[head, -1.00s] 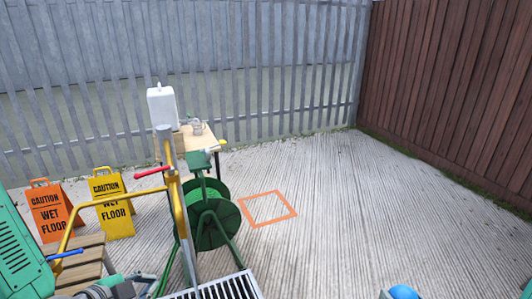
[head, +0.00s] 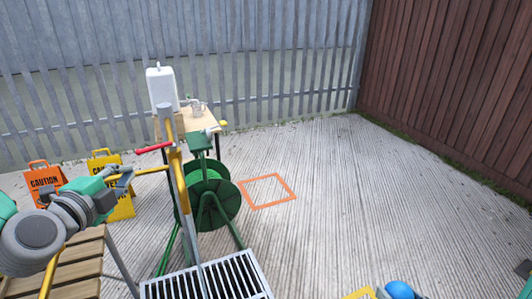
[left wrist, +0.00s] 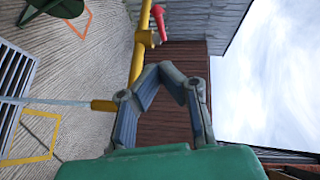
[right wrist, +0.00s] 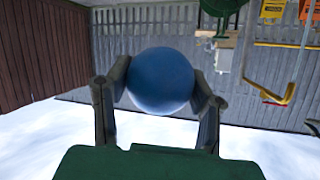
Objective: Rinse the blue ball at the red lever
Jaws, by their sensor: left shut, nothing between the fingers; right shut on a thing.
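The red lever (head: 154,147) sits on a yellow pipe (head: 172,130) above a floor grate (head: 215,278); it also shows in the left wrist view (left wrist: 158,22). My left gripper (head: 124,178) is shut and empty, just below and left of the red lever, apart from it. In the left wrist view a pale streak (left wrist: 50,101) runs from a yellow spout (left wrist: 103,106) toward the grate; it looks like water. My right gripper (right wrist: 160,88) is shut on the blue ball (right wrist: 160,75), which shows at the bottom edge of the head view (head: 399,290).
A green hose reel (head: 210,203) stands behind the pipe. A wooden table (head: 198,122) holds a white container (head: 161,88). Caution signs (head: 45,177) and a slatted bench (head: 75,268) are at left. An orange floor square (head: 268,190) and open concrete lie right.

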